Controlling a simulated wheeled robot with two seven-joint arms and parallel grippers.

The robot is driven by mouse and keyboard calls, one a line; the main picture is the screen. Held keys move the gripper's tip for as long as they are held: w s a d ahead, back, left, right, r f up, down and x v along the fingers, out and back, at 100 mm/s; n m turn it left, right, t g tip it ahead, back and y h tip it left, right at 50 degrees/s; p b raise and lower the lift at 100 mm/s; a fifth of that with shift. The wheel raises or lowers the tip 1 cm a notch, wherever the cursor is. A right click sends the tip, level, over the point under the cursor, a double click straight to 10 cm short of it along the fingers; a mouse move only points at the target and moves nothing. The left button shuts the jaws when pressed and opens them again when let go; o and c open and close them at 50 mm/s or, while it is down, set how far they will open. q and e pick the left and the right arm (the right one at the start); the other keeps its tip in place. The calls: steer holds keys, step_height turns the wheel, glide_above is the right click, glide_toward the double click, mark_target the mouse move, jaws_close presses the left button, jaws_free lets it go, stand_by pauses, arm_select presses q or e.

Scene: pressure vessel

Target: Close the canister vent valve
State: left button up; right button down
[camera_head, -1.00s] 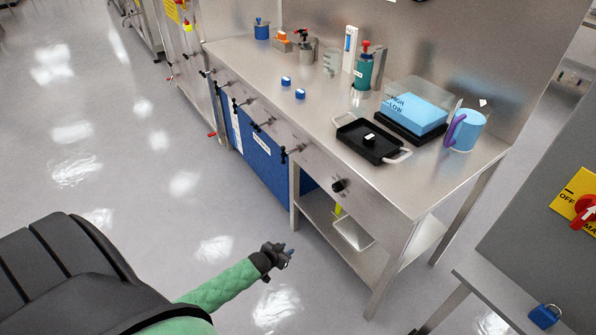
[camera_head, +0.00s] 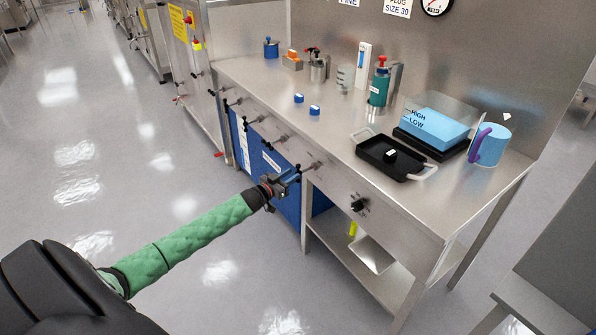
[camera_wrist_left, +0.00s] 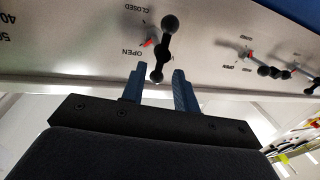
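A black valve handle with ball ends (camera_wrist_left: 165,48) sits on the steel front panel, between printed CLOSED and OPEN labels. Its red pointer (camera_wrist_left: 150,43) lies near the OPEN label. This valve also shows in the head view (camera_head: 311,168) on the bench front, just beyond my left gripper (camera_head: 286,178). In the left wrist view, my left gripper (camera_wrist_left: 160,88) is open, its two blue fingers apart with the handle's lower ball at the gap between their tips. I cannot tell whether they touch. No label naming the valve is readable. My right gripper is out of view.
More valve handles (camera_wrist_left: 272,72) line the panel to the right in the wrist view. Floor left of the bench is clear.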

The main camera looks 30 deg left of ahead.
mark_target(298, 171)
arm_select(q)
steer(key=shift+w+d+p, duration=0.2)
steer(key=shift+w+d, duration=0.05)
steer(key=shift+w, duration=0.9)
steer(key=shift+w+d+p, duration=0.15)
steer(key=shift+w+d, duration=0.1)
steer(key=shift+w, duration=0.9)
jaws_close()
